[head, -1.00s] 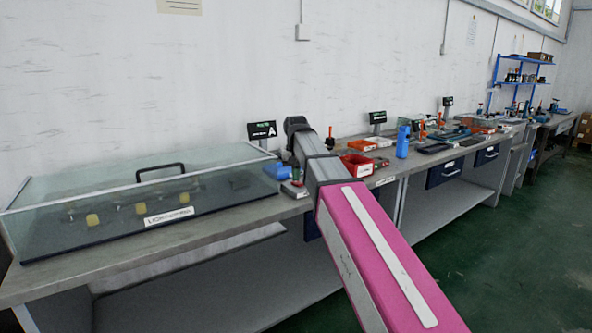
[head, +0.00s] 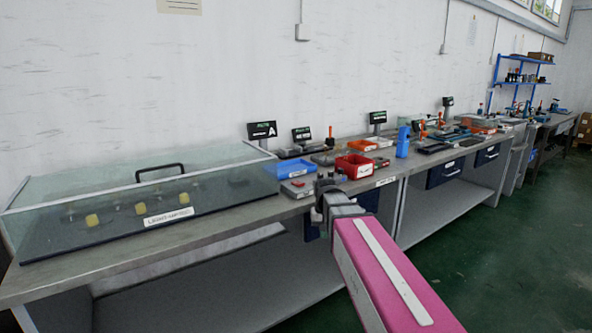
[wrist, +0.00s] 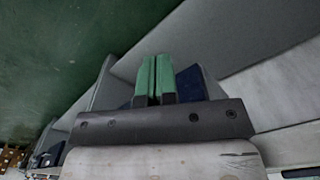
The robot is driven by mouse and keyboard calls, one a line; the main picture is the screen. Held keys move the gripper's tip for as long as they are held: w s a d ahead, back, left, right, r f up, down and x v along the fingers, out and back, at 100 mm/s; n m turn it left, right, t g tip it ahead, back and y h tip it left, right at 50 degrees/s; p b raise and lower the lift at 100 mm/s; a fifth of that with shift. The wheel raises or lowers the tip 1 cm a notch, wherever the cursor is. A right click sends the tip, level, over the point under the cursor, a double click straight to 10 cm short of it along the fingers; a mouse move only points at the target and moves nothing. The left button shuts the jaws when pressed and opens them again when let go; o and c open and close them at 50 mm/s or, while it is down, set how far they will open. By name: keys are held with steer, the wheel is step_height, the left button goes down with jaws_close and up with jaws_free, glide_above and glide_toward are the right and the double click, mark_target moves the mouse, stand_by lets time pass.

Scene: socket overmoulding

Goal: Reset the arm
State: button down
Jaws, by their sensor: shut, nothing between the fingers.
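My arm, with its pink link, reaches from the bottom right of the head view toward the front edge of the workbench (head: 240,214). Its wrist end is in front of the bench edge, and the fingers cannot be made out there. In the wrist view, my gripper (wrist: 154,76) shows two green fingers side by side, shut with nothing between them. The green floor (wrist: 60,60) and the grey lower part of the bench lie beyond the fingers.
A clear lidded case (head: 190,210) with yellow parts stands on the bench at left. A red bin (head: 355,166), a blue tray (head: 288,168) and a blue bottle (head: 403,142) stand further right. Dark blue drawers (head: 444,172) hang under the bench. The green floor at right is clear.

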steer(key=s+d+f, duration=0.4)
steer(key=s+f, duration=0.2)
steer(key=f, duration=0.2)
steer(key=s+d+f, duration=0.5)
steer(key=s+f, duration=0.1)
steer(key=f, duration=0.1)
steer(key=shift+s+f, duration=0.4)
